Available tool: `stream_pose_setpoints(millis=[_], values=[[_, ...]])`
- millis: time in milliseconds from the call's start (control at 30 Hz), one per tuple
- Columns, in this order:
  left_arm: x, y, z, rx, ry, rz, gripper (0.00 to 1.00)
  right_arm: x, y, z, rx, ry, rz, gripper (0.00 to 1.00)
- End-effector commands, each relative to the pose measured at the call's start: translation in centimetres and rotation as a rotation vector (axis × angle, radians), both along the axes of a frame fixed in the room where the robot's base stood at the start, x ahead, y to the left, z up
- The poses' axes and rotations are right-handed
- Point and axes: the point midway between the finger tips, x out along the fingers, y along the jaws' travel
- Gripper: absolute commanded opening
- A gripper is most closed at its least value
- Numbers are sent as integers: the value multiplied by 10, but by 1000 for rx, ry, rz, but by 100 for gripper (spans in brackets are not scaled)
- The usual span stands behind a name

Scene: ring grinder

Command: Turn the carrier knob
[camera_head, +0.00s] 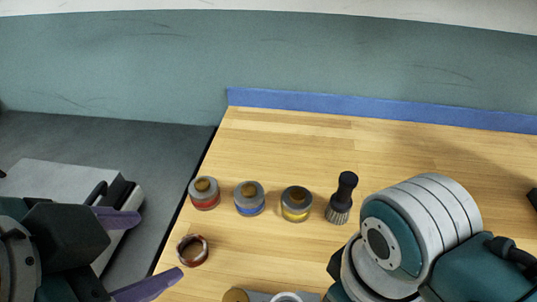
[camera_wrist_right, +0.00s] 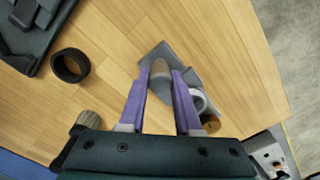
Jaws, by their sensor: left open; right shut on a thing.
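My left gripper (camera_head: 155,250) is at the lower left of the head view, with two purple fingers spread and nothing between them. The knob belongs to or stands over a grey fixture (camera_wrist_right: 155,54) on the table. In the head view my right arm covers the lower right, and its fingers are hidden. Part of a grey fixture (camera_head: 258,297) with a brass-coloured piece (camera_head: 235,295) shows at the bottom edge, cut off.
Three grey jars, banded red (camera_head: 204,194), blue (camera_head: 249,200) and yellow (camera_head: 296,204), stand in a row with a black-handled brush (camera_head: 342,198). A reddish-brown ring (camera_head: 192,250) lies near the left table edge. The wooden table's (camera_head: 300,140) back part is clear.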

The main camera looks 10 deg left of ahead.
Motion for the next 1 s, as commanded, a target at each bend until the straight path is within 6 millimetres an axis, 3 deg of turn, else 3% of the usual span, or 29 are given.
stream_pose_setpoints(millis=[33, 100, 200, 300, 400, 533, 733, 767, 900, 1000], values=[[22, -14, 9, 87, -108, -163, 77, 0, 0, 0, -1, 1, 1, 0], [46, -37, 22, 236, -272, -414, 77, 0, 0, 0, -1, 1, 1, 0], [66, -69, 35, 478, -500, -770, 77, 0, 0, 0, 0, 0, 1, 0], [70, -93, 36, 741, -705, -1117, 77, 0, 0, 0, 0, 0, 0, 0], [62, -102, 25, 1012, -885, -1459, 77, 0, 0, 0, 0, 0, 0, 0], [40, -86, -7, 1324, -1068, -1890, 77, 0, 0, 0, 0, 0, 0, 0], [3, -25, -50, 1580, -1236, -2408, 77, 0, 0, 0, -1, -1, 0, 0], [-1, -16, -55, -1546, 1214, 2389, 77, 0, 0, 0, -1, -1, 0, 0], [-17, 10, -66, -1421, 1142, 2296, 77, 0, 0, 0, 0, 0, 0, 0], [-20, 14, -72, -1386, 1129, 2273, 77, 0, 0, 0, 0, 0, 0, 0]])
